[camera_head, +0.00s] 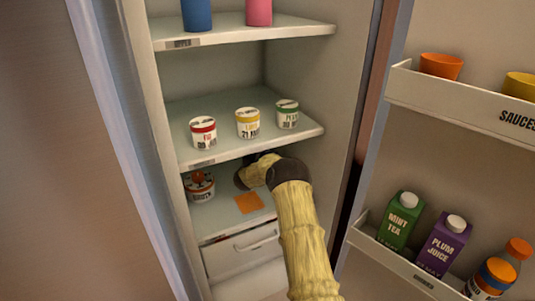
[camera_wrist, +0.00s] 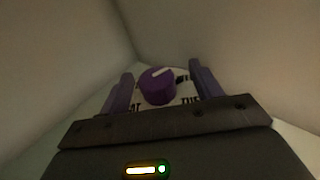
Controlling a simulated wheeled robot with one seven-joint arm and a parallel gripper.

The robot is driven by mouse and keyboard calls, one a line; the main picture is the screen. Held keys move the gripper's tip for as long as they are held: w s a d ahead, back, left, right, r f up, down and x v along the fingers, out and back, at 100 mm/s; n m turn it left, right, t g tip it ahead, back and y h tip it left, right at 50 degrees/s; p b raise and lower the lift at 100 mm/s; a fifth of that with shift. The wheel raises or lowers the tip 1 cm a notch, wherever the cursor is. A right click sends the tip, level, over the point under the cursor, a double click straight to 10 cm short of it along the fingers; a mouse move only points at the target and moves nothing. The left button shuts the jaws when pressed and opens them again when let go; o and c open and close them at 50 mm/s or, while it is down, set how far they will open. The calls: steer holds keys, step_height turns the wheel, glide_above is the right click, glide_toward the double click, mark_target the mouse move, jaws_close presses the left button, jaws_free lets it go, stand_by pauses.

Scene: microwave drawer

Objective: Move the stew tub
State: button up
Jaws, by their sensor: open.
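A white tub with a purple knob (camera_wrist: 157,86) and dark lettering, only partly readable, shows in the wrist view. My gripper (camera_wrist: 161,80) is open, with one purple finger on each side of this tub; I cannot tell whether they touch it. In the head view my arm reaches into the lower fridge shelf, and the tub is hidden behind it. A white tub with an orange-red knob (camera_head: 200,187), its label seeming to read "BROTH", stands on the same shelf to the left. I see no readable stew label.
The middle shelf (camera_head: 190,158) above my arm carries a red-banded cup (camera_head: 203,132), a yellow-banded cup (camera_head: 248,123) and a green-banded cup (camera_head: 288,114). An orange square (camera_head: 249,203) lies on the lower shelf, above a drawer (camera_head: 240,252). The open door (camera_head: 455,105) holds cartons and bottles at right.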

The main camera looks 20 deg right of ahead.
steer(key=shift+w+f, duration=0.15)
steer(key=shift+w, duration=0.5)
steer(key=shift+d, duration=0.2)
steer(key=shift+w+d, duration=0.1)
jaws_close()
